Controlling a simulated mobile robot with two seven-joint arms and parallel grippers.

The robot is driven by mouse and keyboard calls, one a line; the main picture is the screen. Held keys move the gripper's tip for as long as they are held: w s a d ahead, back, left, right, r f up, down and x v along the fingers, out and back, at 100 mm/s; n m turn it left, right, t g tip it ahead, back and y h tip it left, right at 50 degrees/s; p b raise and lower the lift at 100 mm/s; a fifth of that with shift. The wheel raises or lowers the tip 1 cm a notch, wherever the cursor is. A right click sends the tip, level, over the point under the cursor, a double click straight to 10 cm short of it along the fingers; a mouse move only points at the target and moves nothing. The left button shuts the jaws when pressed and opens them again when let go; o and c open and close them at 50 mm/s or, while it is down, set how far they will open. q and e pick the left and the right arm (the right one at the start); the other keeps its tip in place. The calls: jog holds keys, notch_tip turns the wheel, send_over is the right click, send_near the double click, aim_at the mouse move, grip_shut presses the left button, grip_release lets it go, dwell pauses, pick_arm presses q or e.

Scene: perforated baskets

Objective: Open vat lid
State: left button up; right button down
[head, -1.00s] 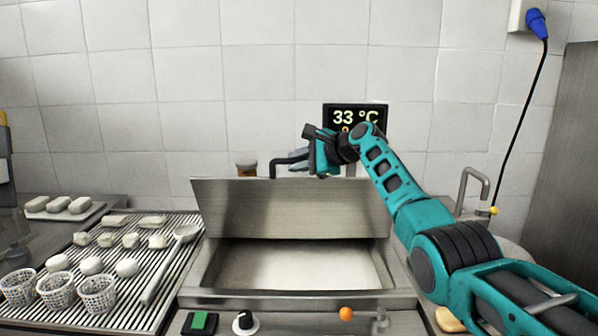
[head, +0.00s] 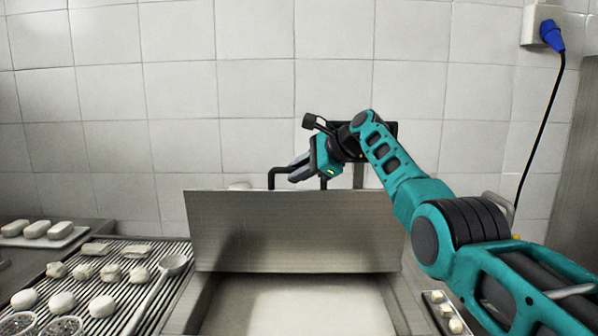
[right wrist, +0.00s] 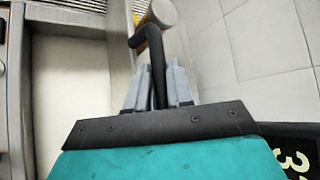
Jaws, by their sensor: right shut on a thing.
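The vat lid (head: 292,232) is a flat steel panel standing raised at the back of the vat (head: 392,303). Below it the vat's mouth is open and shows a pale, whitish inside. A black bar handle (head: 279,171) shows above the lid's top edge, left of centre. My right gripper (head: 297,171) is at this handle, above the lid, shut on it. In the right wrist view the dark handle (right wrist: 157,62) runs between the two grey fingers. My left gripper is not in view.
At left, a ribbed drainer (head: 95,290) holds several white cheese pieces, a ladle (head: 150,290) and baskets cut off below. A tray (head: 40,240) lies behind it. A small tray (head: 440,312) is at right. The tiled wall closes the back.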

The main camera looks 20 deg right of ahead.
jog(key=shift+f, duration=0.25)
jog(key=c, duration=1.1)
grip_release()
jog(key=shift+d, duration=0.1)
jog(key=shift+r, duration=0.1)
jog(key=shift+s+d+r+b, duration=0.2)
jog(key=shift+s+d+b, duration=0.05)
jog(key=shift+b, duration=0.15)
jog(key=b+v, duration=0.2)
jog(key=v, duration=1)
